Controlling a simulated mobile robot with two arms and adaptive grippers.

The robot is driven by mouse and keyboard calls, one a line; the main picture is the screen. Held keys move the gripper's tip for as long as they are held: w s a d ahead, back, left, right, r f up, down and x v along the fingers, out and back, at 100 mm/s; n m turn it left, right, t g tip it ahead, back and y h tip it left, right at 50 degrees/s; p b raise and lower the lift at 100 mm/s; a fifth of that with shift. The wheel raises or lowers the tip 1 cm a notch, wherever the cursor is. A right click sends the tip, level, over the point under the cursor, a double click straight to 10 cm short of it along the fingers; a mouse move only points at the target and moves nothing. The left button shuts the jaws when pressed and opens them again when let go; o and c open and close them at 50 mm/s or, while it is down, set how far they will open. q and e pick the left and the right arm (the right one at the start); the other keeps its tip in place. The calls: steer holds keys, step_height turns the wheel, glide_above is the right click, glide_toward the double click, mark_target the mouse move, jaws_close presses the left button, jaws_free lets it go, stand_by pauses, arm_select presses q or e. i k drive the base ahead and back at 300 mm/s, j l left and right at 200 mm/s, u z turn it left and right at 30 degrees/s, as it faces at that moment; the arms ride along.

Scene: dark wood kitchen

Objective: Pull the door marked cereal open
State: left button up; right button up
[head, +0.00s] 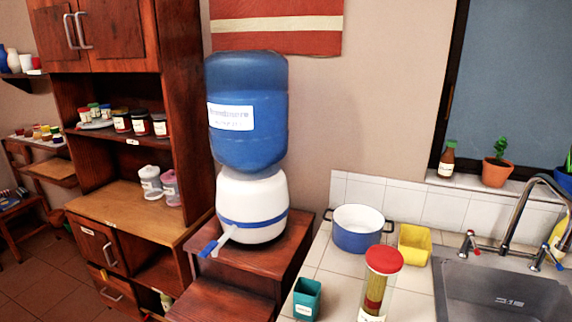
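A dark wood cabinet stands at the left in the head view. Its two upper doors (112,38) are shut, with metal handles side by side. Below the wooden counter, a front (97,243) with a metal handle and a small pale label appears shut. Under it is another front (117,293) with a handle, cut off by the picture's lower edge. I cannot read any label as cereal, so I cannot tell which door is the marked one. Neither of my grippers shows in this view.
A blue water dispenser (247,112) stands on a wooden stand right of the cabinet. Jars (140,124) and plastic containers (171,187) sit in the cabinet. A tiled counter at right holds a blue pot (357,235), a red-lidded jar (378,285) and a sink (500,295). Tiled floor shows at lower left.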

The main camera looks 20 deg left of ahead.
mark_target(98, 242)
steer(key=u, duration=2)
steer(key=i+j, duration=0.35)
steer(key=i+z, duration=0.05)
steer(key=i, duration=0.05)
